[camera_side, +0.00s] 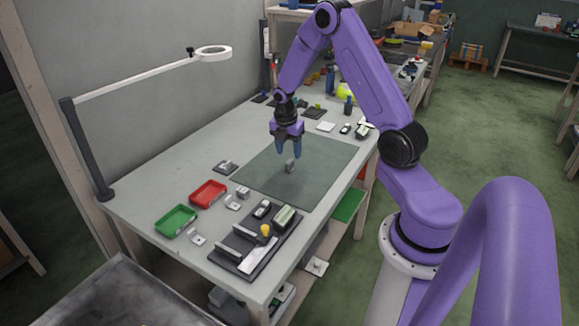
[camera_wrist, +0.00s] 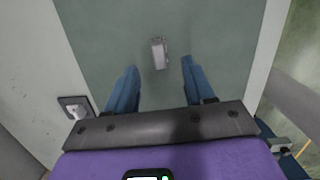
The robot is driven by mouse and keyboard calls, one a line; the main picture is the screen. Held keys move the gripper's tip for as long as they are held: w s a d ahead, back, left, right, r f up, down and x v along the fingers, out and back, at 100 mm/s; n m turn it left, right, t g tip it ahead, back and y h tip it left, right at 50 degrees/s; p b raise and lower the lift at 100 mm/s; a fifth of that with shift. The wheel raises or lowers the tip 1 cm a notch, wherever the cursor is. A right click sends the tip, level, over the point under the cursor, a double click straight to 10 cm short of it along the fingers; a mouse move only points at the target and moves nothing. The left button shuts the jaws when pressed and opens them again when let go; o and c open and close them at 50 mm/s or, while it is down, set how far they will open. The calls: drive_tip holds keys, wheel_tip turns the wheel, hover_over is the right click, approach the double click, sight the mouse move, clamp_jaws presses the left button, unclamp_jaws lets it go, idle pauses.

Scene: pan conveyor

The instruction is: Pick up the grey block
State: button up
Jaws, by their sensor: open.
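The grey block (camera_side: 290,166) is small and lies on the dark green mat (camera_side: 325,175) on the table. In the wrist view the grey block (camera_wrist: 159,54) shows just beyond the fingertips, between their lines and a little nearer the left finger. My gripper (camera_side: 288,152) is above the block, pointing down, with its blue fingers apart and nothing between them. In the wrist view the open gripper (camera_wrist: 160,70) has one finger on each side. From the side view I cannot tell the exact height of the fingertips above the block.
A red tray (camera_side: 208,203) and a green tray (camera_side: 176,233) sit at the table's near left. A dark fixture board (camera_side: 231,268) with several parts lies at the near end. A ring lamp (camera_side: 214,54) reaches in from the left. The mat around the block is clear.

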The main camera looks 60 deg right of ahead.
sight(289, 161)
drive_tip(key=shift+w+d+f, duration=0.1)
drive_tip(key=shift+d+f, duration=0.1)
drive_tip(key=shift+f, duration=1.25)
drive_tip(key=shift+d+f, duration=0.2)
drive_tip(key=shift+f, duration=1.25)
clamp_jaws()
